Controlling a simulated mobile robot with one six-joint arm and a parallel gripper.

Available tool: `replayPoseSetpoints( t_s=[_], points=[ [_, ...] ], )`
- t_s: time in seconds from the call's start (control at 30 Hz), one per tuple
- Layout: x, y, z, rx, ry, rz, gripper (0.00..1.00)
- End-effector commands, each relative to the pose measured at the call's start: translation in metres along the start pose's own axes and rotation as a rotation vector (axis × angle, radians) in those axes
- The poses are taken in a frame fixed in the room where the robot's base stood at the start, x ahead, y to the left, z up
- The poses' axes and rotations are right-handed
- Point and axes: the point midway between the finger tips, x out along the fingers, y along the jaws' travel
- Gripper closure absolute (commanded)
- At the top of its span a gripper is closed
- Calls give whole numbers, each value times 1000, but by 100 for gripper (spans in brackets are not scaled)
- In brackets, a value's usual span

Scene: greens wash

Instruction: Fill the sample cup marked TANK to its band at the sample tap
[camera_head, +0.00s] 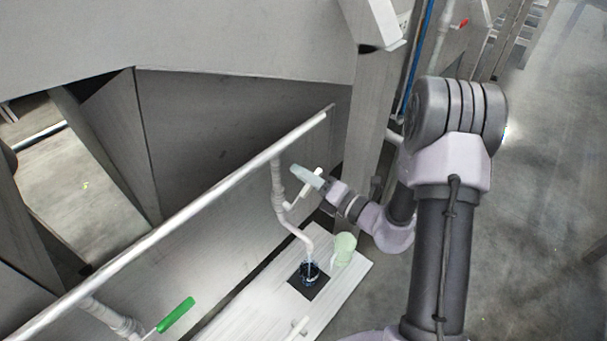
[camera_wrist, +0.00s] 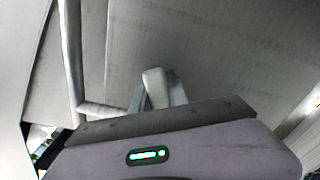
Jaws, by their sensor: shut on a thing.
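The sample tap (camera_head: 280,190) is a pale pipe that drops from a long rail and bends down to a spout (camera_head: 308,245). My gripper (camera_head: 308,178) is shut on the tap's white lever (camera_head: 317,173); the lever also shows between the fingers in the wrist view (camera_wrist: 155,86). A clear, dark-looking cup (camera_head: 309,273) stands upright under the spout on a dark square (camera_head: 318,288). A thin pale streak between spout and cup looks like running water. The cup's marking, band and level are too small to read.
A pale green cup (camera_head: 344,246) stands beside the dark square on the white shelf board (camera_head: 240,318). A green-handled valve (camera_head: 176,315) is at lower left. The long white rail (camera_head: 190,208) runs above the board. Open floor (camera_head: 550,170) lies to the right.

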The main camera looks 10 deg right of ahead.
Motion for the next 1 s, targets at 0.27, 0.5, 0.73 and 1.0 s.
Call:
replayPoseSetpoints(
  t_s=[0.27,0.5,0.73,1.0],
  points=[
    [0,0,0,0,0,0,100],
    [0,0,0,0,0,0,100],
    [0,0,0,0,0,0,100],
    [0,-11,0,163,1,-3,100]
  ],
)
